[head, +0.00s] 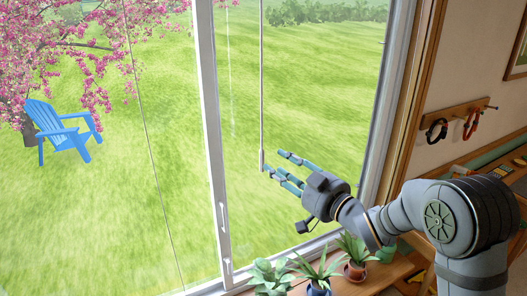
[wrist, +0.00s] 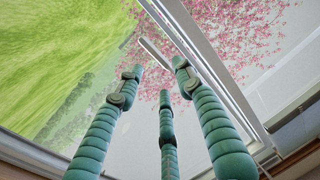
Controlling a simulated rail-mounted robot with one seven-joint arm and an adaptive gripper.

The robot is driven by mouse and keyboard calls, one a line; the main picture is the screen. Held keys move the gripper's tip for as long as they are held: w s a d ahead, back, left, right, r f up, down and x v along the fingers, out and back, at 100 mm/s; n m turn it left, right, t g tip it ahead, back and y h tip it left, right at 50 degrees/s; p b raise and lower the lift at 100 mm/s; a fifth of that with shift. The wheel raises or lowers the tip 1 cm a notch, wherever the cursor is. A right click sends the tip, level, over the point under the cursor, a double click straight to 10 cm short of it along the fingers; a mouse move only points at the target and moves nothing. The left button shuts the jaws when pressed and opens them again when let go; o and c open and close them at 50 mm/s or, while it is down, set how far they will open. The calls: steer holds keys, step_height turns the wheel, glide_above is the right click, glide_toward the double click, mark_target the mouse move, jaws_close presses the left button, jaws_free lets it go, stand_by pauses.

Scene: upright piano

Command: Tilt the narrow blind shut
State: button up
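A thin wand (head: 262,120) hangs straight down in front of the right window pane and ends in a thicker grip. In the wrist view a pale rod, likely this wand (wrist: 155,53), shows between and beyond the fingertips. My gripper (head: 275,163) has three teal fingers, spread apart and pointing left towards the wand's lower end. The fingertips are very close to it; I cannot tell whether they touch. The spread fingers of my gripper (wrist: 158,77) hold nothing in the wrist view. The blind's slats are not visible.
Potted plants (head: 318,273) stand on the sill below my gripper. A white window post (head: 210,120) with a handle (head: 224,218) is left of the wand. A wall rack (head: 455,120) with hanging items is at right. A thin cord (head: 147,135) crosses the left pane.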

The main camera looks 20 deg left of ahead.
mark_target(263, 171)
steer(key=shift+p+x, duration=1.85)
steer(key=shift+x, duration=2)
steer(key=shift+c, duration=0.9)
steer(key=c, duration=0.7)
jaws_close()
